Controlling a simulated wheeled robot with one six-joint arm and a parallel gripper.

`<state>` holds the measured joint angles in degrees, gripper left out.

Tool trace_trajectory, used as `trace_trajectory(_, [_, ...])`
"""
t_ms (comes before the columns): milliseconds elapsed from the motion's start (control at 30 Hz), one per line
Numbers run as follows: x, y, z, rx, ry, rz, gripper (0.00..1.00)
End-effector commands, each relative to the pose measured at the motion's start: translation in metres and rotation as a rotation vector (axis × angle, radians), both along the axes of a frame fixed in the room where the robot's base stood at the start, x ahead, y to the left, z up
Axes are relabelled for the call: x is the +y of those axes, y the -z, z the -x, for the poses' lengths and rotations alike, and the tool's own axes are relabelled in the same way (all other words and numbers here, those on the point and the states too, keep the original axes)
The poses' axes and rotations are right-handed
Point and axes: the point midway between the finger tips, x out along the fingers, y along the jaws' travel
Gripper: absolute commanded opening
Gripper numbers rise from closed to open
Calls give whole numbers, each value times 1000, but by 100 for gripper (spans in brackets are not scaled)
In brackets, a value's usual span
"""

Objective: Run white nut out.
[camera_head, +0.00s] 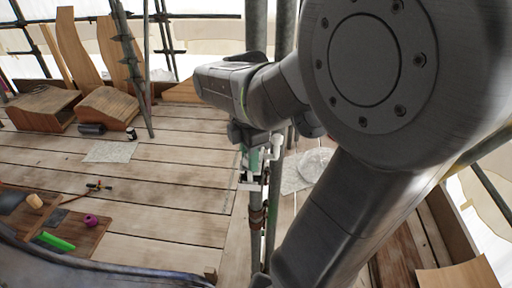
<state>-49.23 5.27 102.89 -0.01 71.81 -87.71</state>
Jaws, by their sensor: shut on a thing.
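My gripper (252,162) is small in the middle of the view, below my wrist and against the upright pole assembly. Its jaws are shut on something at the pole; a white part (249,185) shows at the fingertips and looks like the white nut. A second white piece (276,145) stands just right of the jaws; I cannot tell whether it is part of the same fitting. The fingers and pole hide most of the nut, so its thread and how far it sits along it cannot be seen.
Scaffold poles (256,225) rise close beside my gripper. My arm covers the right side. On the plank deck (165,170) lie wooden boxes (107,107), a grey sheet (110,151) and a board with a green bar (55,241) and a purple ring (91,220). The mid-left planks are mostly clear.

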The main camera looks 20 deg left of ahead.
Motion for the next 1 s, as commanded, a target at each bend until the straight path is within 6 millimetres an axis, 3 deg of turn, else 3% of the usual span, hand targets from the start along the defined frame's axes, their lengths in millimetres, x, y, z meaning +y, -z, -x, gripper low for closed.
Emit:
trace_trajectory(300, [0,-1,-1,-3,-1,-2,6])
trace_trajectory(333, [0,-1,-1,-3,-1,-2,30])
trace_trajectory(433, [0,-1,-1,-2,-1,-1,50])
trace_trajectory(767, [0,-2,0,-1,0,-1,50])
trace_trajectory(867, [1,-10,-1,-3,0,-3,50])
trace_trajectory(1000, [1,-35,-1,-5,0,-5,50])
